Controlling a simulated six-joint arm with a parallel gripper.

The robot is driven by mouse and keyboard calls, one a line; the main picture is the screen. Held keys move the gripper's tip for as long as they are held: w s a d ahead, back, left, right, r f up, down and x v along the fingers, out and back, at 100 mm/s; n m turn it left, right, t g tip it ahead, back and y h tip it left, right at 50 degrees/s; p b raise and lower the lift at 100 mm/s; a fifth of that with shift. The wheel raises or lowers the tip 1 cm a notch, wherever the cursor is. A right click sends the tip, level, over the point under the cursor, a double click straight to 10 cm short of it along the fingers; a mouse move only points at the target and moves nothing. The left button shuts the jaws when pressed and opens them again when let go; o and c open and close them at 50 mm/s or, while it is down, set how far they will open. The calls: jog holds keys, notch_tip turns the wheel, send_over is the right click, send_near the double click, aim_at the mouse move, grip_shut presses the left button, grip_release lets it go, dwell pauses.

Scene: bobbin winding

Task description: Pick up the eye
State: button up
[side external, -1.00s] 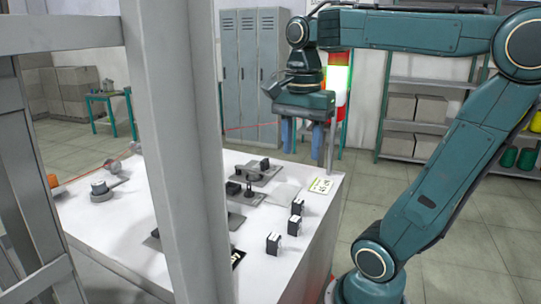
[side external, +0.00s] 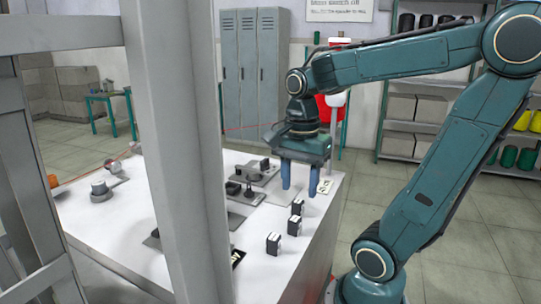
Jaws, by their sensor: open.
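I cannot tell for certain which small part is the eye. Three small black blocks with pale marks stand on the white table: a far one (side external: 298,207), a middle one (side external: 294,226) and a near one (side external: 273,243). My gripper (side external: 300,187) is open, its two blue fingers pointing down and apart. In the picture the fingertips are just above the far block, near the table's right side. I see nothing between the fingers. Their height above the table is hard to judge.
Dark fixtures on grey plates (side external: 243,193) stand left of my gripper. A label card (side external: 325,187) lies at the table's right edge. A thick grey post (side external: 180,150) hides the table's middle.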

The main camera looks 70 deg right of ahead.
aim_at(298, 201)
jog(key=shift+f, duration=0.1)
jog(key=shift+f, duration=2.5)
grip_shut()
jog(key=shift+r, duration=0.15)
notch_tip(298, 201, up, 20)
